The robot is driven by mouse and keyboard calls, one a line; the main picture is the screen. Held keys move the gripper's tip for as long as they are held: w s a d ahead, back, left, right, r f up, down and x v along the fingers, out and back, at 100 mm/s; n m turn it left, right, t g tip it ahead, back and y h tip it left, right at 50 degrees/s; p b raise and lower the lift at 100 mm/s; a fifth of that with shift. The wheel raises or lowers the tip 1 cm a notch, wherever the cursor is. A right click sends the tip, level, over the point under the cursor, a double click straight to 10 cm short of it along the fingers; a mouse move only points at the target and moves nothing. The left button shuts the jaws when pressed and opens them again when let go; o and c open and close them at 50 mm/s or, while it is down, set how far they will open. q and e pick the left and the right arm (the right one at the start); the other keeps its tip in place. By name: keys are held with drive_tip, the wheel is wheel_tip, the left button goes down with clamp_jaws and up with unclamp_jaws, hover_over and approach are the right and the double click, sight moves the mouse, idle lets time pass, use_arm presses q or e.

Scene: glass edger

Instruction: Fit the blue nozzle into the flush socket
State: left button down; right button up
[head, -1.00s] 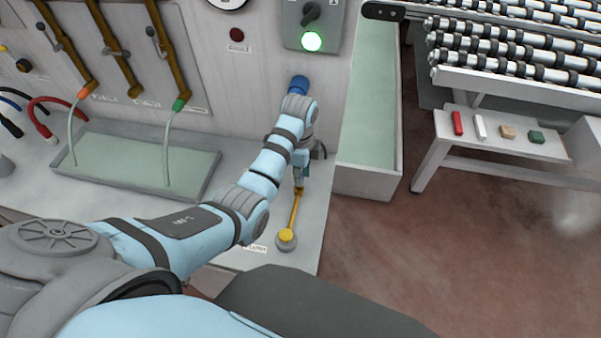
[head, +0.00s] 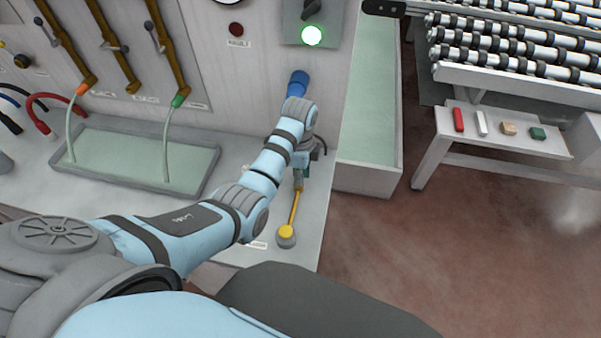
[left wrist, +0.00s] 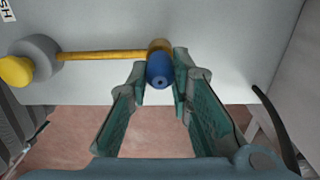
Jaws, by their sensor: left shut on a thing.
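The blue nozzle (left wrist: 158,72) is between the fingertips of my left gripper (left wrist: 160,80), which is shut on it. The nozzle's round end with a small dark hole faces the wrist camera. Directly behind it is the brass end (left wrist: 160,45) of a thin pipe, which runs to a yellow knob (left wrist: 15,71) on a grey round base. The nozzle lines up with this brass end; I cannot tell how deep it sits. In the head view my left gripper (head: 299,181) is at the pipe's far end (head: 295,205), and the nozzle is hidden. My right gripper is not in view.
The pipe's yellow knob (head: 286,231) stands near the counter's front edge. A shallow tray (head: 205,183) with two hoses lies to the left. A water trough (head: 368,180) is to the right. A bench (head: 500,148) holds several small coloured blocks. A dark cable hangs beside the gripper.

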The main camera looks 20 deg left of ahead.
use_arm(q)
drive_tip(key=shift+f, duration=0.35)
drive_tip(key=c, duration=1.4)
unclamp_jaws()
drive_tip(key=shift+o, duration=0.2)
wheel_tip(320, 180, up, 7)
drive_tip(key=shift+r, duration=0.2)
